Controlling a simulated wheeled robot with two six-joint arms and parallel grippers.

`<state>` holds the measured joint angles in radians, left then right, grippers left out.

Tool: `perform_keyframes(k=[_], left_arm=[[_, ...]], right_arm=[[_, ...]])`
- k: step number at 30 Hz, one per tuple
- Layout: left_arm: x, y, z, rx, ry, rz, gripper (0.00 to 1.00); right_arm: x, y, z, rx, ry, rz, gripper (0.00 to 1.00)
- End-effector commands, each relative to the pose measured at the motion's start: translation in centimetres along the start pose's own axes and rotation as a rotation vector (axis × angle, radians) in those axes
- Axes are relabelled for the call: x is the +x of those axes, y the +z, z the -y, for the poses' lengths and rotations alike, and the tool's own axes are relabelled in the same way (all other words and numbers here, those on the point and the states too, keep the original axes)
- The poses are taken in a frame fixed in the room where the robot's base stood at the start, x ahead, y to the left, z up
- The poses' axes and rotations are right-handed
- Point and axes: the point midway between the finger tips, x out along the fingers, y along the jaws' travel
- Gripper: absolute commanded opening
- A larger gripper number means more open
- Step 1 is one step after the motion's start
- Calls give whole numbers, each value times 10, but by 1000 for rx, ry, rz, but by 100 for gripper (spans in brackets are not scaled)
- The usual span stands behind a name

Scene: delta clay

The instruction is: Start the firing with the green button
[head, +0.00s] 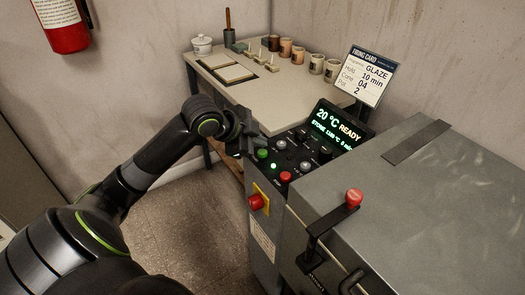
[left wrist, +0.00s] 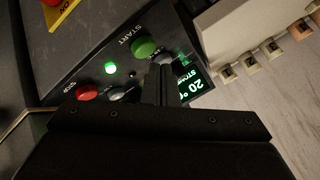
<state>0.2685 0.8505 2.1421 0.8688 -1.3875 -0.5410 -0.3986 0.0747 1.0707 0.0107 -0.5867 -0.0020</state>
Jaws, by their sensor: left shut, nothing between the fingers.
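The green START button (head: 262,153) sits at the upper left of the kiln's control panel (head: 298,166). In the left wrist view the green button (left wrist: 144,47) shows just beyond my fingertips, with the word START beside it. My left gripper (head: 246,136) is shut and empty, close to the button; contact cannot be made out. Its closed fingers also show in the left wrist view (left wrist: 158,84). The display (head: 337,126) reads 20 °C READY, with a STONE line below. The firing card (head: 371,76) reads GLAZE, 10 min, 04, 2. My right gripper is out of view.
A lit green lamp (head: 274,166), several knobs and a red STOP button (head: 285,176) share the panel. A red switch on yellow (head: 257,201) is on the front. The kiln lid (head: 440,190) fills the right. A table (head: 265,100) with pots stands behind.

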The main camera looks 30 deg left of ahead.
Motion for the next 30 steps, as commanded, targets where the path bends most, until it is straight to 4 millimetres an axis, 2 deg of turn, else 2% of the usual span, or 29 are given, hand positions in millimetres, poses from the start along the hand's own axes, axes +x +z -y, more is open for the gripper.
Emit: perform_keyframes(k=[30], left_arm=[[7,5,-5,0,0,0,0]], right_arm=[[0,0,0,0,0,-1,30]])
